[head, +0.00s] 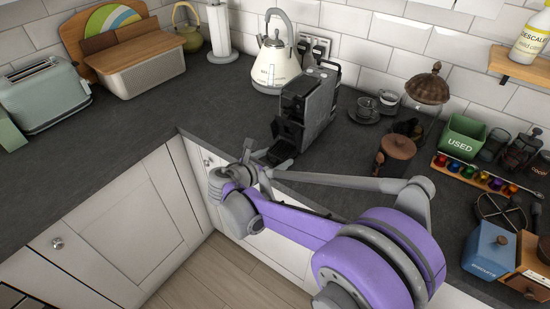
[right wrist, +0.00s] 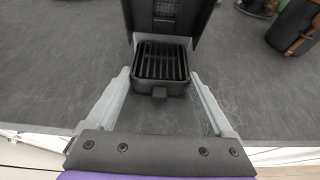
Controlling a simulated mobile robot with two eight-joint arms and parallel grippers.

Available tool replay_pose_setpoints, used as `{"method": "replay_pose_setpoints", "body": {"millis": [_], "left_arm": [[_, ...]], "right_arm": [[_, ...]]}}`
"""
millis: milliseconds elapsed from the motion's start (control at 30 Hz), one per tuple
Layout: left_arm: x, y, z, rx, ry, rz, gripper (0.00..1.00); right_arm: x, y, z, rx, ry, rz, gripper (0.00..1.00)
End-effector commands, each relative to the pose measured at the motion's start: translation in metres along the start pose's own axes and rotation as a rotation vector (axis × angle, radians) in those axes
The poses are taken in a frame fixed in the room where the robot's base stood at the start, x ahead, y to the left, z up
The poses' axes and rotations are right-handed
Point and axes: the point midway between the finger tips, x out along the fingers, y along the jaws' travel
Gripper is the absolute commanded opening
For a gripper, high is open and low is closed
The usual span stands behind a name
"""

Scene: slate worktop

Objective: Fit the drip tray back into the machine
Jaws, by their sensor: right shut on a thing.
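The coffee machine (head: 305,103) is dark grey and stands upright on the slate worktop near the front edge. The black slatted drip tray (head: 281,152) is low at the machine's front; it also shows in the right wrist view (right wrist: 161,66), with a small tab facing me. Its far end meets the foot of the machine (right wrist: 166,18); how far it sits inside is hidden. My right gripper (head: 264,162) is at the tray's front, its pale fingers on either side of it, shut on it. My left gripper is not in view.
A cream kettle (head: 273,65) stands behind the machine. Glass cups (head: 366,105) and a brown-lidded jar (head: 396,155) are to its right. A green USED bin (head: 461,139) and a rack of coloured capsules (head: 474,174) are farther right. The worktop left of the machine is clear.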

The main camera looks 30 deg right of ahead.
Motion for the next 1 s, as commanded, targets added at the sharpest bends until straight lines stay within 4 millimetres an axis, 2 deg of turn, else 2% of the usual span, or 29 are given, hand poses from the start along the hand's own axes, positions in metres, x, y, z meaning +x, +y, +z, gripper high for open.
{"method": "replay_pose_setpoints", "body": {"millis": [267, 300, 333, 367, 667, 767, 1000], "left_arm": [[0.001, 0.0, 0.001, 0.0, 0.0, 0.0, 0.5], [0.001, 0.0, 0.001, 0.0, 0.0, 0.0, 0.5], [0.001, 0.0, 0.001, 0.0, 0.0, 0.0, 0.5], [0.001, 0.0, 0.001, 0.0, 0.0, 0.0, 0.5], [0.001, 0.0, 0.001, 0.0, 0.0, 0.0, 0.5], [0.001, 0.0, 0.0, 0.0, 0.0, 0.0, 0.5], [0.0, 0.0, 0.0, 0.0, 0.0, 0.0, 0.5]], "right_arm": [[0.0, 0.0, 0.0, 0.0, 0.0, 0.0, 0.06], [0.0, 0.0, 0.0, 0.0, 0.0, 0.0, 0.92], [0.0, 0.0, 0.0, 0.0, 0.0, 0.0, 0.97], [0.0, 0.0, 0.0, 0.0, 0.0, 0.0, 1.0], [-0.004, 0.0, 0.0, 0.0, 0.0, 0.001, 1.0], [-0.016, 0.001, 0.0, -0.001, 0.001, 0.003, 1.0], [-0.064, 0.001, 0.0, -0.002, 0.0, 0.005, 1.0]]}}
